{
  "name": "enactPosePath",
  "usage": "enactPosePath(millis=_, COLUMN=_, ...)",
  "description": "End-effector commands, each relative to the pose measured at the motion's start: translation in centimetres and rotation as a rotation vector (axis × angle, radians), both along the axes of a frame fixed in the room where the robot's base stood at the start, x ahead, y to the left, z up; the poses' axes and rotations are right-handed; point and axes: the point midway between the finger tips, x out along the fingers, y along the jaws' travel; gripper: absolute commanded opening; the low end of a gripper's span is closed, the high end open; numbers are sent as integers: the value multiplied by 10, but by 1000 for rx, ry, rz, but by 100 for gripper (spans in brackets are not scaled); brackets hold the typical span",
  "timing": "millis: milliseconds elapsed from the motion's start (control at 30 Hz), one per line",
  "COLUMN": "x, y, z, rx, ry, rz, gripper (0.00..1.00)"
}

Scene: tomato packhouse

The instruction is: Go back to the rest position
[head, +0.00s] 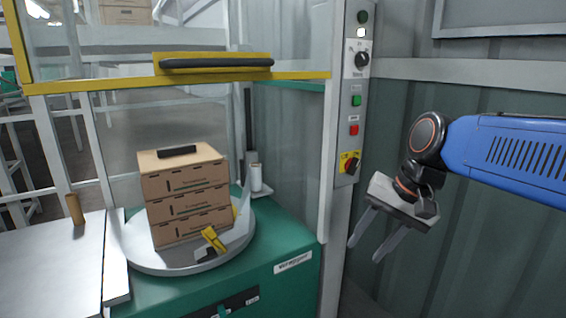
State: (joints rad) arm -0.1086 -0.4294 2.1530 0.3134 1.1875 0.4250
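My gripper (367,250) is at the right of the head view, at the end of my blue arm. Its two grey fingers point down and to the left, are spread apart, and hold nothing between them. It hangs in front of the green ribbed wall, to the right of the control post, and appears to touch nothing.
A control post (348,115) with buttons and a red-and-yellow switch stands left of my gripper. Further left, stacked cardboard boxes (188,208) stand on a round turntable (142,258) under a raised yellow-edged guard (300,76) with a black handle. A metal table (50,270) is at lower left.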

Motion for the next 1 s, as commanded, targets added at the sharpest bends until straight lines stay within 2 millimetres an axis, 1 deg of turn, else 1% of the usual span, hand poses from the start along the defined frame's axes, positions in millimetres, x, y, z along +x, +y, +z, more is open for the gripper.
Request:
enactPosePath(millis=33, x=-14, y=-12, z=-9, rx=-34, ry=-31, rz=21, gripper=39)
enactPosePath(millis=300, x=-75, y=-69, z=-64, rx=-242, ry=-175, rz=170, gripper=39)
enactPosePath(millis=400, x=-94, y=-86, z=-83, rx=-314, ry=-213, rz=225, gripper=39)
enactPosePath(millis=500, x=-107, y=-98, z=-99, rx=-372, ry=-240, rz=270, gripper=39)
enactPosePath(millis=600, x=-116, y=-105, z=-109, rx=-409, ry=-255, rz=300, gripper=39)
enactPosePath(millis=700, x=-120, y=-109, z=-114, rx=-428, ry=-263, rz=315, gripper=39)
enactPosePath(millis=1000, x=-121, y=-109, z=-114, rx=-432, ry=-264, rz=319, gripper=39)
